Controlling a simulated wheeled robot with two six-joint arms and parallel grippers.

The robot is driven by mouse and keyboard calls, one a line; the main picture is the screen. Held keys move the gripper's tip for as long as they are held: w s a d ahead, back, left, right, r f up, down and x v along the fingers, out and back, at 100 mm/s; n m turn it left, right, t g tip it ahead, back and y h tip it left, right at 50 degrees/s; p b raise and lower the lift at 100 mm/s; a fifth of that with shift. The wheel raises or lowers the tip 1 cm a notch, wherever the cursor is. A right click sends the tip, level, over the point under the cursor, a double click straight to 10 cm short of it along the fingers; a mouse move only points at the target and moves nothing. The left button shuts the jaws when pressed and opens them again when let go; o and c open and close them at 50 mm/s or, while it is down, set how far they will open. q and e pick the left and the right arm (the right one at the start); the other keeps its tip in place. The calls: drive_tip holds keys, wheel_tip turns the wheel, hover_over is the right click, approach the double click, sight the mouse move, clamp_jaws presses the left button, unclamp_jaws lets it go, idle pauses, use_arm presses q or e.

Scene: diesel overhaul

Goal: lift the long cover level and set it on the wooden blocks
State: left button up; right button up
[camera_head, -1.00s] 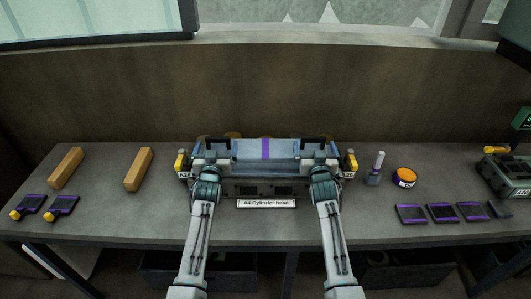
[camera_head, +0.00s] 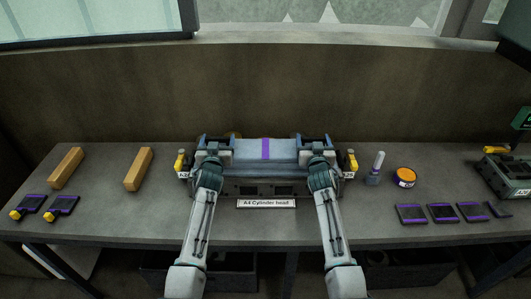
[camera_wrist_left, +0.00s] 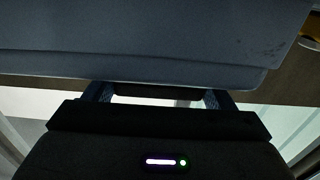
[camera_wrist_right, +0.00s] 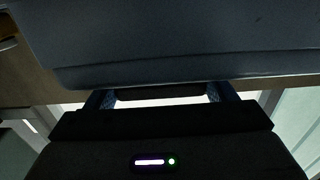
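The long cover (camera_head: 245,150) is a blue-grey lid with a purple band, resting level on the cylinder head (camera_head: 240,187). Its underside or side fills the top of the left wrist view (camera_wrist_left: 150,40) and the right wrist view (camera_wrist_right: 170,40). My left gripper (camera_head: 217,142) is at its left end, with fingers spread on either side of a black handle. My right gripper (camera_head: 313,142) is likewise at the right-end handle, fingers spread. Contact with the handles cannot be made out. Two wooden blocks, the left one (camera_head: 66,168) and the right one (camera_head: 138,169), lie apart on the bench at left.
Purple-and-black parts with yellow ends (camera_head: 62,206) lie in front of the blocks. A bottle (camera_head: 374,170), an orange-topped tin (camera_head: 405,177) and several dark purple-edged pads (camera_head: 442,213) are at right. Bench space (camera_head: 110,190) between blocks and cylinder head is mostly clear.

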use_arm(q)
drive_tip(key=c, duration=0.8)
use_arm(e)
drive_tip(key=c, duration=0.8)
